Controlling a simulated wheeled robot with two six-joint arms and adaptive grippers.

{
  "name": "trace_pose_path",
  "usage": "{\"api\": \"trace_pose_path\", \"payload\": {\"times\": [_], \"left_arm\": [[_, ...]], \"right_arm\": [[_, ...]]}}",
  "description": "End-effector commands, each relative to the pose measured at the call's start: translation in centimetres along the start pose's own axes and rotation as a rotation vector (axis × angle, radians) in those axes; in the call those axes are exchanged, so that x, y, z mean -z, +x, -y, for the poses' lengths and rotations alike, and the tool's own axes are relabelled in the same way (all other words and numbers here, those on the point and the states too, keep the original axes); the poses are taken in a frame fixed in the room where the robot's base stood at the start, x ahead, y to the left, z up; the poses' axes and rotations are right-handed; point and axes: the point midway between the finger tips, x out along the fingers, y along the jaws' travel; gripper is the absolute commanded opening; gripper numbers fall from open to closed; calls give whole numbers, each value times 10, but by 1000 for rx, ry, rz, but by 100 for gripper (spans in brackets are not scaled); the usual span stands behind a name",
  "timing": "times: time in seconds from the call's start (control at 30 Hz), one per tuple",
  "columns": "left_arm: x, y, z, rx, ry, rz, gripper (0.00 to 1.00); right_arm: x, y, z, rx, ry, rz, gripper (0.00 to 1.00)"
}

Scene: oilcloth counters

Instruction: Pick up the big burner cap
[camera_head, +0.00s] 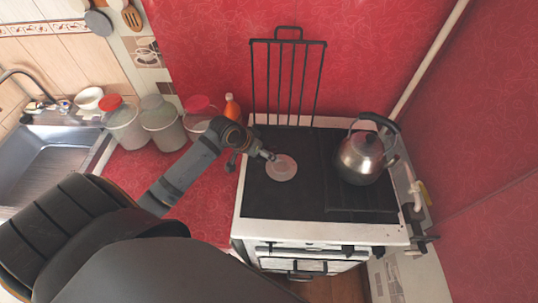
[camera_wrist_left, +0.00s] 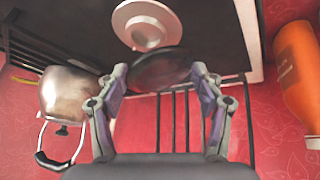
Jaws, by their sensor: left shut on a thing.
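The big burner cap (camera_wrist_left: 160,68) is a dark round disc in the left wrist view. My left gripper (camera_wrist_left: 158,74) is shut on it, with a finger at each side of its edge. In the head view my left gripper (camera_head: 267,155) is over the stove top, at the upper left edge of a pale round burner (camera_head: 282,169). The cap cannot be made out clearly there against the dark stove. The pale burner also shows in the left wrist view (camera_wrist_left: 147,30), bare and just beyond the cap. My right gripper is not in view.
A metal kettle (camera_head: 362,158) stands on the right of the stove (camera_head: 310,205). A black rack (camera_head: 289,75) rises at the back. An orange bottle (camera_head: 232,106) and several jars (camera_head: 127,128) stand left of the stove. The stove's front middle is clear.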

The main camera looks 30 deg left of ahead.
Motion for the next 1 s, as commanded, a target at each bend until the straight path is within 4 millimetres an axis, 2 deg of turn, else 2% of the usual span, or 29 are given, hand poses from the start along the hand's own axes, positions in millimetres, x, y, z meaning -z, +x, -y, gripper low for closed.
{"api": "trace_pose_path", "payload": {"times": [0.03,0.2,0.43,0.5,0.83,1.0], "left_arm": [[-6,-13,-3,5,12,5,18],[-28,-44,-14,5,9,7,18],[-44,-70,-26,-1,7,7,18],[-48,-78,-27,3,4,6,18],[-56,-84,-32,-1,0,0,18],[-46,-82,-21,11,17,-2,18]], "right_arm": [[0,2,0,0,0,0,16],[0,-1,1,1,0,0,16],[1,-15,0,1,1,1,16],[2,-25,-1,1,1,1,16],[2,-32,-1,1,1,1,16],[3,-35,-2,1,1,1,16]]}}
